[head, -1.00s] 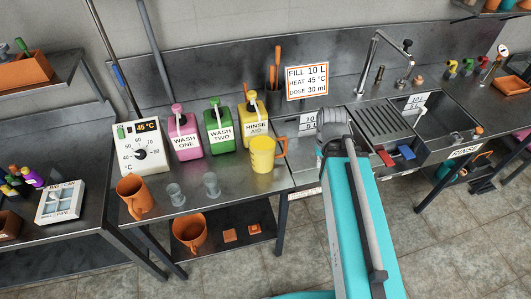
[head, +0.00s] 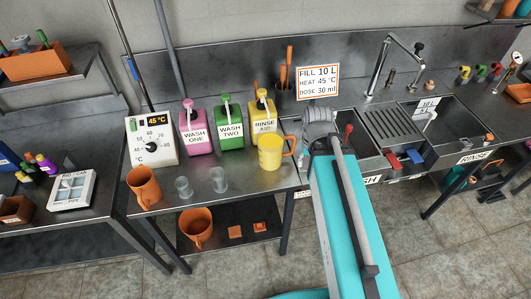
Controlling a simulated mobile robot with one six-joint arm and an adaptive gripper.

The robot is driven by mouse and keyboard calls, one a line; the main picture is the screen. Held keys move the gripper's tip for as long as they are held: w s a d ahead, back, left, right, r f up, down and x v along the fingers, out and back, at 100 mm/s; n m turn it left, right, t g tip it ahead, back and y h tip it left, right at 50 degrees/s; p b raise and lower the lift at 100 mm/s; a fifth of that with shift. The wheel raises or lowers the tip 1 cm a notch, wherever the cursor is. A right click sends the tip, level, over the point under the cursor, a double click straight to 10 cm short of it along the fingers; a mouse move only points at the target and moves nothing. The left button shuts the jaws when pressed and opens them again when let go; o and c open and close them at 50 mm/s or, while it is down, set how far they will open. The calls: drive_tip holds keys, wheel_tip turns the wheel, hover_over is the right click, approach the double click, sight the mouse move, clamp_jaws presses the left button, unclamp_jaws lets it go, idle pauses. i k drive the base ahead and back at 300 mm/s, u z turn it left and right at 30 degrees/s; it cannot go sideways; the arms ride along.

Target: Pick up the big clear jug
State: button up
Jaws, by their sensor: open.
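No large jug that is plainly colourless shows. A yellow jug (head: 270,152) with an orange handle stands upright at the right end of the left steel bench, in front of the rinse aid bottle. Two small clear cups (head: 183,189) (head: 218,181) stand nearer the bench's front edge. An orange jug (head: 144,187) stands left of them. Another orange jug (head: 195,228) is on the shelf below. The grey joints of my arm are just right of the yellow jug in the picture; I cannot make out any gripper fingers.
Pink (head: 197,133), green (head: 229,128) and yellow (head: 262,115) bottles line the bench's back beside a temperature dial box (head: 151,140). A sink (head: 455,121) is at the right, with red and blue items (head: 413,156) at its front. The tiled floor (head: 265,275) before the bench is clear.

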sight(270, 140)
drive_tip(key=u, duration=0.55)
drive_tip(key=k, duration=1)
drive_tip(key=z, duration=0.8)
drive_tip(key=i, duration=0.5)
